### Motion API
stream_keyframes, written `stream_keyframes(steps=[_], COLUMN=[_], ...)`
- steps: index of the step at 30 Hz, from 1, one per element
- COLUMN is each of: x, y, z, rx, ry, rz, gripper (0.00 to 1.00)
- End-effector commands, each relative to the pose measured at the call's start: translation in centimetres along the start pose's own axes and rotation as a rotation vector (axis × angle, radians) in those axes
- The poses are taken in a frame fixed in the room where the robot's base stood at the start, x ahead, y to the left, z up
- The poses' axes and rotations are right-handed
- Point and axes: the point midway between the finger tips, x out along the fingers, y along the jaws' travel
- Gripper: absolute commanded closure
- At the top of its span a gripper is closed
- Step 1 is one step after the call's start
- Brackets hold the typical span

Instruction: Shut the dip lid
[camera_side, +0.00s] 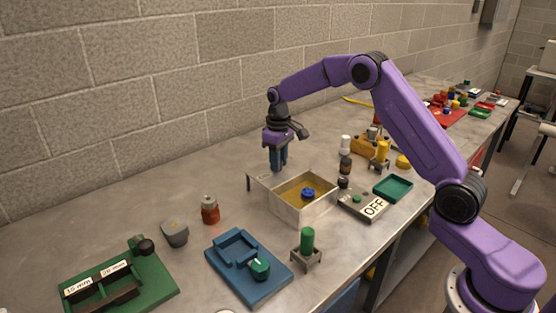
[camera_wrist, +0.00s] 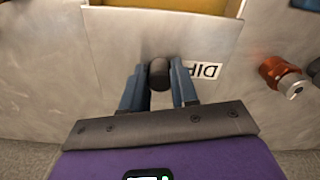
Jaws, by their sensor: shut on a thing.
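My gripper (camera_side: 277,168) is over the left side of the open metal dip box (camera_side: 303,214). In the wrist view my gripper (camera_wrist: 160,82) has its blue fingers shut on the black knob (camera_wrist: 159,72) of the dip lid. The flat metal lid (camera_wrist: 125,45) carries an upside-down white DIP label (camera_wrist: 204,71). In the side view the lid (camera_side: 258,181) extends left from the box, clear of its opening. The box's yellowish inside shows, with a blue round part (camera_side: 308,193) in it. The knob is hidden by the fingers in the side view.
A red bottle (camera_side: 210,209) stands left of the box. A blue fixture (camera_side: 247,268) and a green cylinder on a stand (camera_side: 307,242) are in front. An OFF switch box (camera_side: 362,205) sits close to the right. A block wall runs behind.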

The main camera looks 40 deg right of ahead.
Motion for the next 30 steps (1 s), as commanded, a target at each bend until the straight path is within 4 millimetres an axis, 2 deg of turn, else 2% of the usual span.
stream_keyframes(steps=[8,24,30], x=[-0.2,-0.2,-0.2], y=[-0.8,-2.6,-3.0], z=[2.7,9.3,10.8], rx=[0.0,-0.001,-0.002], ry=[0.001,0.002,0.002], rz=[0.0,0.0,0.0], gripper=[1.0,1.0,1.0])
